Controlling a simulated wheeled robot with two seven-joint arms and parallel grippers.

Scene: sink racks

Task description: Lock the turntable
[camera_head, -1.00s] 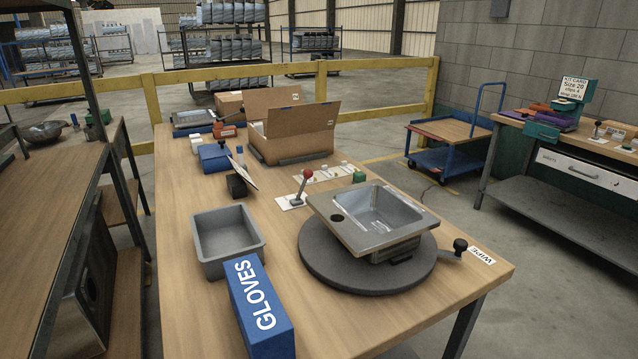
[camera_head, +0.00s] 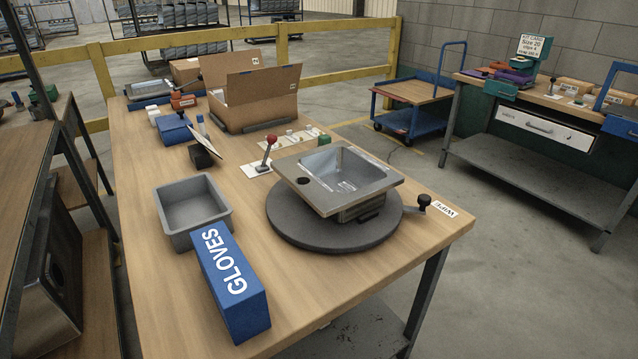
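The turntable (camera_head: 290,235) is a dark round disc on the wooden workbench. A metal sink (camera_head: 340,172) with a square basin rests on it, on a small block. A crank-like handle with a black knob (camera_head: 424,201) sticks out at the turntable's right side. A lever with a red knob (camera_head: 271,140) stands on a white plate just behind and left of the turntable. It leans slightly to the right. Neither of my grippers shows in the head view.
A blue gloves box (camera_head: 232,285) and a grey bin (camera_head: 193,208) stand left of the turntable. An open cardboard box (camera_head: 262,97) stands behind it. A label (camera_head: 446,208) lies at the bench's right edge. A blue cart (camera_head: 412,95) and another bench (camera_head: 540,170) stand beyond.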

